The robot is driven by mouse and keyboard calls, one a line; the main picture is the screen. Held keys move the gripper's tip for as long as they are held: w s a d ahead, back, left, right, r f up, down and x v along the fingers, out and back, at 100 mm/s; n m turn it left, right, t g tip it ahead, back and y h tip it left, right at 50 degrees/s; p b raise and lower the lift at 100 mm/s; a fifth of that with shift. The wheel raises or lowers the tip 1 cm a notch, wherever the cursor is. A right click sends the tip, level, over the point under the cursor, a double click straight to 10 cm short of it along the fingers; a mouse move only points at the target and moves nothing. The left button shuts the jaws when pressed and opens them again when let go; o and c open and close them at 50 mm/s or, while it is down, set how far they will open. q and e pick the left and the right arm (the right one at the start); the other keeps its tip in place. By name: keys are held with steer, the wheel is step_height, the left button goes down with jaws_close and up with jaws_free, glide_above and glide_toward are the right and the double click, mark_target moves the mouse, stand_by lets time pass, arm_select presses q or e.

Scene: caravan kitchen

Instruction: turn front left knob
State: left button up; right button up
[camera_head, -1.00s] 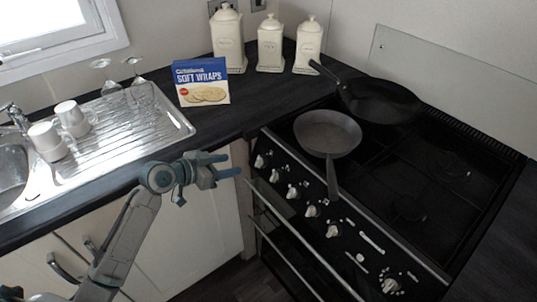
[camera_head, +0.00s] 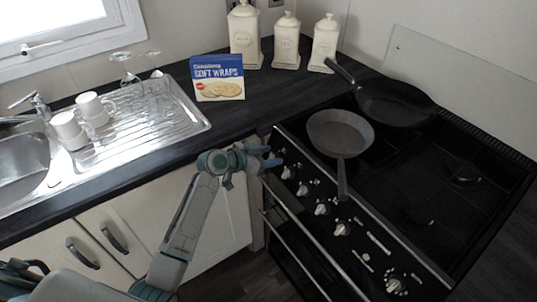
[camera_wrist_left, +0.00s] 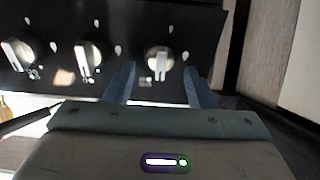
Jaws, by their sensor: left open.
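The stove's front panel (camera_head: 374,262) carries a row of white knobs along the cooker's front edge. My left gripper (camera_head: 274,157) is open at the far left end of this row. In the head view its blue fingers cover the leftmost knob. In the left wrist view that end knob (camera_wrist_left: 160,60) lies ahead of the fingertips, lined up with the gap between the two fingers (camera_wrist_left: 158,84). Its white grip bar points up and down in that view. I cannot tell whether the fingers touch it. A second knob (camera_wrist_left: 88,55) sits beside it, clear of the fingers. My right gripper is not in view.
A grey frying pan (camera_head: 340,133) stands on the hob with its handle reaching over the front edge near the knobs. A black pan (camera_head: 395,104) is behind it. The soft wraps box (camera_head: 218,78), canisters and sink (camera_head: 190,116) are on the left counter.

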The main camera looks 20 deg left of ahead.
arm_select(q)
steer(key=c, duration=0.9)
steer(key=shift+c, duration=0.2)
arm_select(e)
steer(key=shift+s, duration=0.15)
